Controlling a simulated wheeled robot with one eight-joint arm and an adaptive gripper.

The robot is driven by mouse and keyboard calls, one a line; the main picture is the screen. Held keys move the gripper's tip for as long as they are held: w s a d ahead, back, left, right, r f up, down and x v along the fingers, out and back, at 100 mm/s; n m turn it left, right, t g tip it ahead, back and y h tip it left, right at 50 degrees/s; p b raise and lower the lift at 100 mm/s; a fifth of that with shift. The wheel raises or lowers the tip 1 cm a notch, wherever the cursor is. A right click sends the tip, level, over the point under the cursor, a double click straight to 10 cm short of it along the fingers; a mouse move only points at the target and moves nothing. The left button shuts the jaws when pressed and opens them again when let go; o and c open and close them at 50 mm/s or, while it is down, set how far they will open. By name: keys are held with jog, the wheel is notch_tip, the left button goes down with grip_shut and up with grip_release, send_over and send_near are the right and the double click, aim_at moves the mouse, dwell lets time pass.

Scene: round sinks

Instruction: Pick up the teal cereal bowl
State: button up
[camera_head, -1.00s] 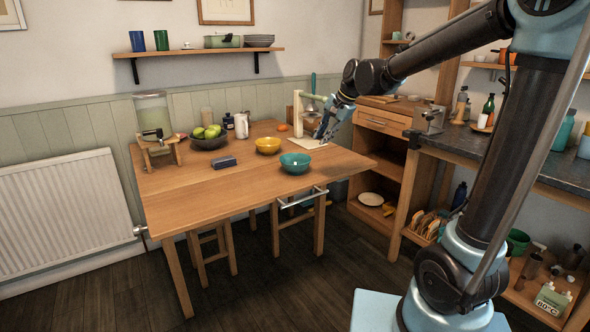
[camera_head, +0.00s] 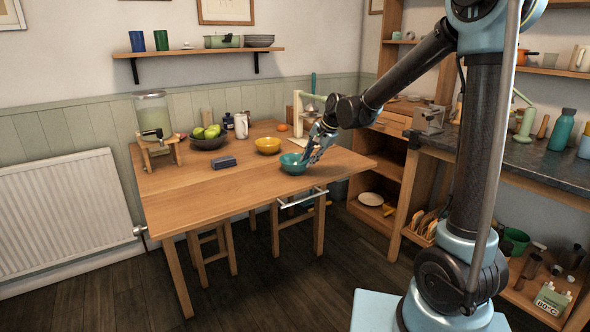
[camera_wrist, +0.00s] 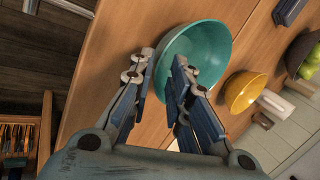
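The teal cereal bowl (camera_head: 292,164) sits upright on the wooden table near its right front edge. My gripper (camera_head: 308,158) is at the bowl's right side in the head view. In the wrist view the bowl (camera_wrist: 205,50) lies just beyond my gripper (camera_wrist: 162,75). The two fingers are spread apart with a gap between them. The right finger overlaps the bowl's near rim and opening; the left finger is outside the rim. I cannot tell whether either finger touches the bowl.
A yellow bowl (camera_head: 267,146) stands behind the teal bowl, and a dark blue block (camera_head: 222,162) lies to its left. A fruit bowl (camera_head: 208,142) and a drink dispenser (camera_head: 152,122) stand further left. The table's front left is clear.

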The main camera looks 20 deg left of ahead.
aim_at(302, 172)
jog(key=shift+x, duration=2.6)
jog(key=shift+c, duration=0.2)
grip_shut()
